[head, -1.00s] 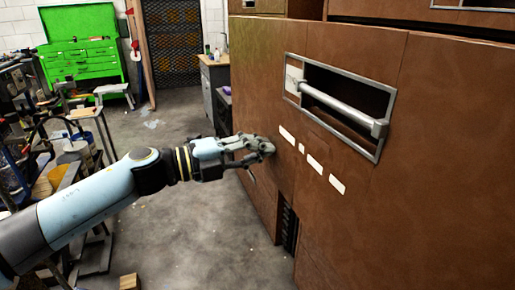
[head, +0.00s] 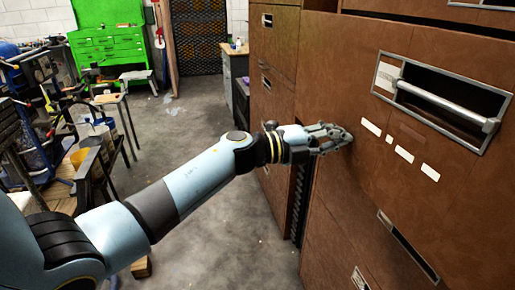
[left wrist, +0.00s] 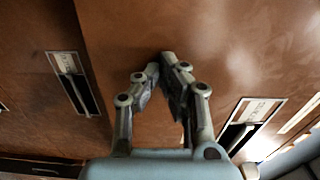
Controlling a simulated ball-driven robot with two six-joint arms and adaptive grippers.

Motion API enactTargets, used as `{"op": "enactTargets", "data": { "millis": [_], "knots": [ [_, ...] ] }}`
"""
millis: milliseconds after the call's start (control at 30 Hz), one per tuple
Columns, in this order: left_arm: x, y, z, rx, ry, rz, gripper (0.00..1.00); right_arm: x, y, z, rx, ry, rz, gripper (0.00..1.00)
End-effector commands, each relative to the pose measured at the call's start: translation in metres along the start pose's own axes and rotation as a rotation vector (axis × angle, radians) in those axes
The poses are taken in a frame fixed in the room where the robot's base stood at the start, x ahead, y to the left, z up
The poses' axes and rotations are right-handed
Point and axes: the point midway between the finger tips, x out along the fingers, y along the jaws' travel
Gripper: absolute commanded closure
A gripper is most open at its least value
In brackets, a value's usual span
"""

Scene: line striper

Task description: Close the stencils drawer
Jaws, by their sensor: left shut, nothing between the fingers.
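The brown drawer front (head: 400,75) with a recessed metal bar handle (head: 440,100) and white labels fills the right of the head view. It stands forward of the cabinet column to its left. I cannot read which label names stencils. My left gripper (head: 347,138) is shut and empty, its fingertips at the brown front, left of and below the handle; contact is hard to tell. In the left wrist view the closed fingertips (left wrist: 166,76) point at the brown front (left wrist: 150,30). My right gripper is not in view.
A lower drawer handle (head: 408,247) is below right. A dark slotted strip (head: 298,205) shows beside the front's left edge. A green tool chest (head: 108,45) stands at the back, and a cluttered bench (head: 85,165) at the left. Grey floor (head: 190,125) lies open between.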

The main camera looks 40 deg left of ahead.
Motion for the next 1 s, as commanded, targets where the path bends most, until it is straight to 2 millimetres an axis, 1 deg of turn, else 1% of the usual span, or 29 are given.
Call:
{"op": "enactTargets", "data": {
  "millis": [33, 200, 400, 500, 700, 833, 1000],
  "knots": [
    [0.011, -0.001, 0.0, -0.001, 0.0, -0.003, 1.0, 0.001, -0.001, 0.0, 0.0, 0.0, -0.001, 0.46],
    [0.042, 0.0, 0.0, -0.002, 0.0, -0.003, 1.0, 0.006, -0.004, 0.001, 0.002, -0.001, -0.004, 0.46],
    [0.077, 0.001, 0.0, -0.002, 0.0, -0.002, 1.0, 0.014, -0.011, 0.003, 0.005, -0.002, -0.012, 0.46],
    [0.092, 0.002, 0.0, -0.001, 0.001, -0.001, 1.0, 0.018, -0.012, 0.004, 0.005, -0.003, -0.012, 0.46],
    [0.114, 0.001, 0.0, -0.001, 0.001, -0.001, 1.0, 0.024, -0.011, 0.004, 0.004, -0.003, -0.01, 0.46],
    [0.122, 0.001, 0.0, 0.0, 0.0, 0.0, 1.0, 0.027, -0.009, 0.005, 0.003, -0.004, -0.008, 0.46],
    [0.128, 0.001, 0.0, -0.001, -0.001, 0.001, 1.0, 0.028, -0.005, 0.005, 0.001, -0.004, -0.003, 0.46]
  ]
}}
